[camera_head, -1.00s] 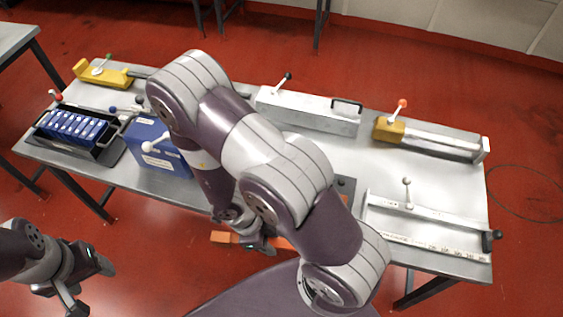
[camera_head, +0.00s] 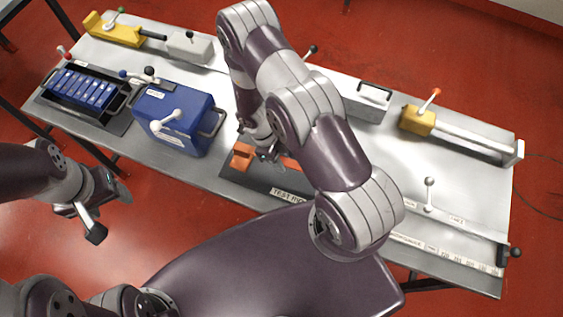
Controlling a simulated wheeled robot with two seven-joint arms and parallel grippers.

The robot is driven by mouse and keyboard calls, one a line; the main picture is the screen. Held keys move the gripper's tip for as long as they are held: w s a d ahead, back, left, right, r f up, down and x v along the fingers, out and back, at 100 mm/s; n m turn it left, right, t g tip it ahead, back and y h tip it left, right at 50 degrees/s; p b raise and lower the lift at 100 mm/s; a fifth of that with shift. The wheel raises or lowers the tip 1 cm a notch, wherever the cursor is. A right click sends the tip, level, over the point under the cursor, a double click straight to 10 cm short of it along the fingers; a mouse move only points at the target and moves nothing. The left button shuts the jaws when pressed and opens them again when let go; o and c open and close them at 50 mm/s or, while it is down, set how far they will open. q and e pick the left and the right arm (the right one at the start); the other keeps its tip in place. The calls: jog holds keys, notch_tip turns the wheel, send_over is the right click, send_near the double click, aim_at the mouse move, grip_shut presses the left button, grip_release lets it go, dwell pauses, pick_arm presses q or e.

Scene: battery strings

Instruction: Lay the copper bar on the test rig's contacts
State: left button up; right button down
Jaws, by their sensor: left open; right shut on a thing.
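The orange copper bar (camera_head: 241,157) shows on both sides of my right gripper (camera_head: 264,154). My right gripper is shut on it, and the fingers and wrist hide its middle. The bar is over the dark test rig plate (camera_head: 243,180), labelled "TEST RIG", at the table's near edge. My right arm covers much of the rig; its contacts are not clearly visible, and I cannot tell whether the bar touches them. My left gripper (camera_head: 108,213) is open and empty, off the table at the left.
A blue box (camera_head: 178,120) with a white-knobbed lever stands left of the rig. A black rack of blue cells (camera_head: 85,88) is farther left. A yellow clamp with a rail (camera_head: 418,120) and a long gauge (camera_head: 450,222) lie right. Bare tabletop (camera_head: 390,160) lies between them.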

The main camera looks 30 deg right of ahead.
jog(key=f, duration=0.2)
jog(key=f+p, duration=0.1)
jog(key=shift+s+a+f, duration=0.1)
jog(key=shift+s+a, duration=0.15)
jog(key=shift+s, duration=0.1)
jog(key=shift+f, duration=0.15)
jog(key=shift+w, duration=0.15)
jog(key=c, duration=0.8)
grip_release()
jog(key=shift+d+f, duration=0.1)
pick_arm(q)
jog(key=shift+s+a+r, duration=0.3)
jog(key=shift+s+r, duration=0.1)
jog(key=shift+r, duration=0.2)
